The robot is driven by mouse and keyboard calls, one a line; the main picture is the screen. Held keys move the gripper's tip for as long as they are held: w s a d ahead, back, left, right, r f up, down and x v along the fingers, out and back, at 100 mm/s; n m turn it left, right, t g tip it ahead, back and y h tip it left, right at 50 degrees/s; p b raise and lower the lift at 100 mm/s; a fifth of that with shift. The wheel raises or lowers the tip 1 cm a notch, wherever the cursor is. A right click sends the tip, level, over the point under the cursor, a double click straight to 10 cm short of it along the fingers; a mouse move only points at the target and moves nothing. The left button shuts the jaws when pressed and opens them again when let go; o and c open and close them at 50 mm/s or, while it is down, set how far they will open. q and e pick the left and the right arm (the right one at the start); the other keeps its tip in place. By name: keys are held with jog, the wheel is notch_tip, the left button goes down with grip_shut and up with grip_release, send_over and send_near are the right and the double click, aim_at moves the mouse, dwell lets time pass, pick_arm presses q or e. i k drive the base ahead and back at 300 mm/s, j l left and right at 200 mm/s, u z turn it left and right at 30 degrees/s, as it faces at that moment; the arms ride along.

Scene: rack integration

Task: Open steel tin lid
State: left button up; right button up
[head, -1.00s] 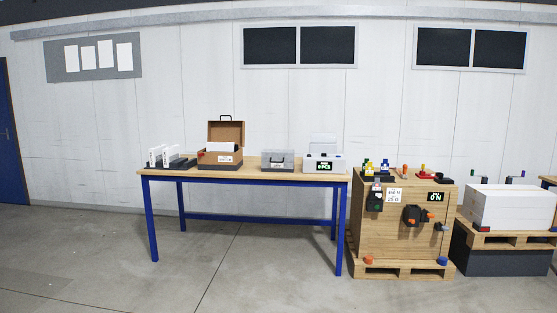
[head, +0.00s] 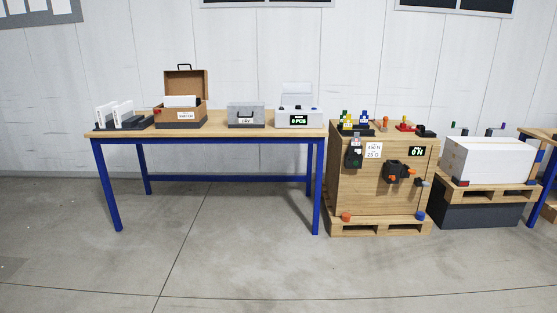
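A small grey steel tin (head: 246,116) stands on the wooden table (head: 190,135) between a brown case and a white device. A handle or label shows on its front, and its lid looks shut, though it is small at this distance. Neither of my grippers is in the head view.
The brown case (head: 181,115) has its lid up. White panels (head: 114,114) stand in a dark rack at left. A wooden crate (head: 381,180) and a white box (head: 487,160) on a pallet stand right. The floor in front is clear.

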aim_at(238, 110)
jog(key=i+u, duration=0.2)
jog(key=i, duration=2.15)
